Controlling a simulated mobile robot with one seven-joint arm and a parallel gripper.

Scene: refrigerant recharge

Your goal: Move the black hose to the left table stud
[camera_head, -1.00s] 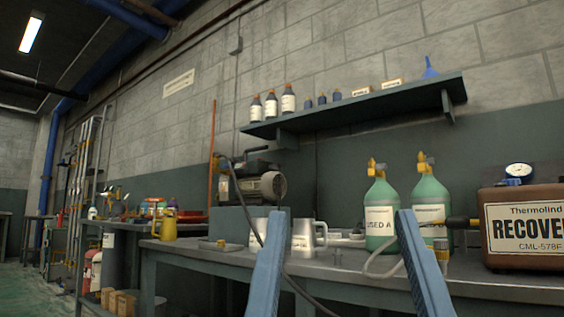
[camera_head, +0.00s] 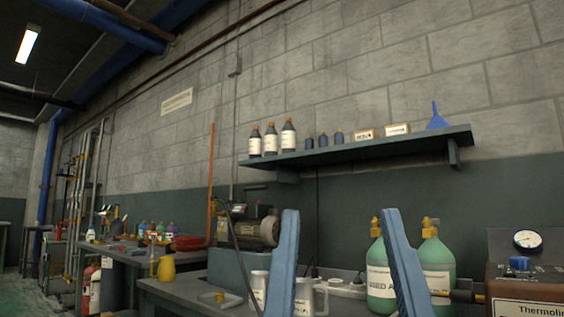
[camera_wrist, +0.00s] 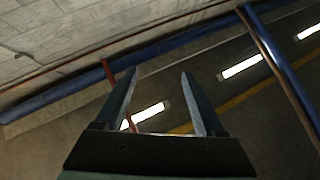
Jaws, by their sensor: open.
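The wrist view shows the open gripper (camera_wrist: 160,75) with empty jaws facing the ceiling. I cannot make out the left table stud in the current frames; the front of the bench top is below the head view's edge.
Metal mugs (camera_head: 320,297) and green cylinders (camera_head: 437,265) stand on the bench behind the fingers. A brown recovery unit (camera_head: 530,285) with a gauge is at the right. A shelf (camera_head: 380,150) with bottles and boxes hangs above. The air above the bench's middle is clear.

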